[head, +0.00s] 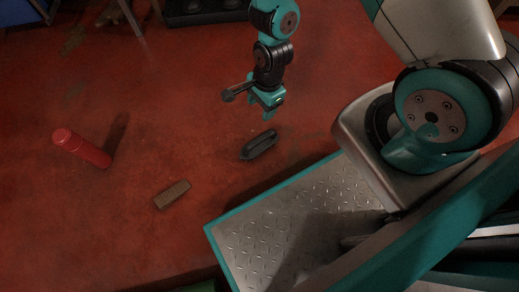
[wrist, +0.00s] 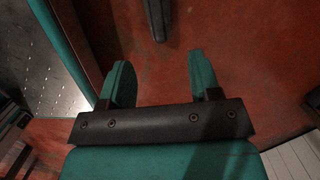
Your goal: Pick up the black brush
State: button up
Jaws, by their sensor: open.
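The black brush (head: 259,145) lies on the red floor near the edge of my base plate, in the middle of the head view. Part of it shows at the top of the wrist view (wrist: 157,18), cut off by the picture edge. My gripper (head: 268,112) hangs above the floor, just behind the brush in the head view, with its jaws pointing down. In the wrist view its two teal fingers (wrist: 160,75) stand apart with nothing between them. The brush is beyond the fingertips, roughly in line with the gap.
A dark object (head: 205,10) with round tops is at the back. Floor around the brush is clear, except for my base plate in front.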

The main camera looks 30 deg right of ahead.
aim_at(259, 139)
jog(key=f+b, duration=0.2)
jog(key=f, duration=0.2)
jog(key=a+f+b, duration=0.1)
jog(key=f+b, duration=0.2)
jog(key=f, duration=0.2)
jog(key=f+b, duration=0.3)
jog(key=f, duration=0.2)
jog(key=shift+s+a, duration=0.2)
jog(key=shift+s, duration=0.1)
jog(key=f+b, duration=0.5)
jog(key=shift+s+a+f, duration=0.1)
jog(key=shift+s, duration=0.15)
jog(key=c, duration=1.1)
jog(key=shift+o, duration=0.2)
jog(key=shift+r, duration=0.25)
